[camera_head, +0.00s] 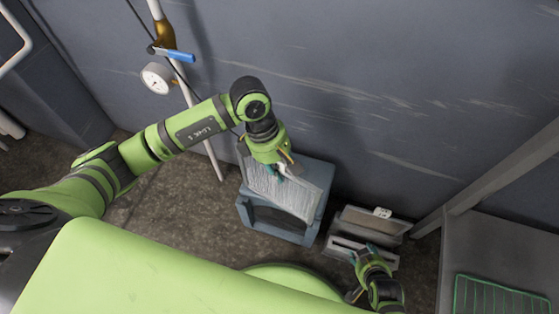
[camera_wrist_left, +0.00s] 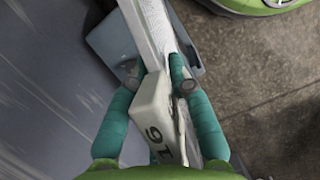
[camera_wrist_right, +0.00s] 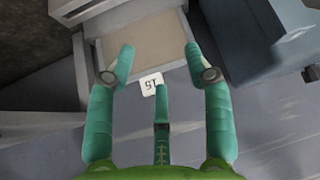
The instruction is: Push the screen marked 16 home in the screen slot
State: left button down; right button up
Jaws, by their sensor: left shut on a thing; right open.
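The screen marked 16 (camera_head: 285,193) is a pale, ribbed panel at the blue-grey housing (camera_head: 243,209) in the middle of the head view. It sits slanted across the housing's top; how deep it is in the slot cannot be told. My left gripper (camera_head: 283,166) is shut on its white tab (camera_wrist_left: 153,105), whose 16 shows in the left wrist view. The screen's edge (camera_wrist_left: 150,30) runs on beyond the fingers towards the housing (camera_wrist_left: 113,42). My right gripper (camera_head: 362,254) is open and empty, low at the right; its spread fingers show in the right wrist view (camera_wrist_right: 156,66).
A second screen (camera_head: 372,224) with a white tag reading 15 (camera_wrist_right: 151,82) stands in a light rack (camera_head: 345,246) right of the housing. A grey table with a green wire rack (camera_head: 500,297) is at far right. A wall, pipe and gauge (camera_head: 156,78) are behind.

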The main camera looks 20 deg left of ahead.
aim_at(280, 188)
pick_arm(q)
jog(key=n, duration=0.1)
jog(key=s+n+p, duration=0.1)
jog(key=shift+f+n+t, duration=0.2)
jog(key=shift+n+t, duration=0.2)
jog(key=shift+w+f+b, duration=0.1)
jog(key=shift+f+b, duration=1.3)
jog(key=shift+f, duration=0.75)
pick_arm(e)
jog(key=s+d+g+h, duration=0.1)
jog(key=s+d+g, duration=0.1)
jog(key=s+g, duration=0.2)
jog(key=shift+s+m, duration=0.3)
jog(key=shift+s, duration=1.45)
jog(key=shift+f, duration=0.15)
jog(key=shift+r, duration=0.25)
pick_arm(q)
jog(key=shift+f+b, duration=0.75)
pick_arm(e)
jog(key=shift+w+r, duration=0.3)
jog(key=shift+r, duration=0.4)
jog(key=shift+w+r, duration=0.3)
jog(key=shift+r, duration=0.4)
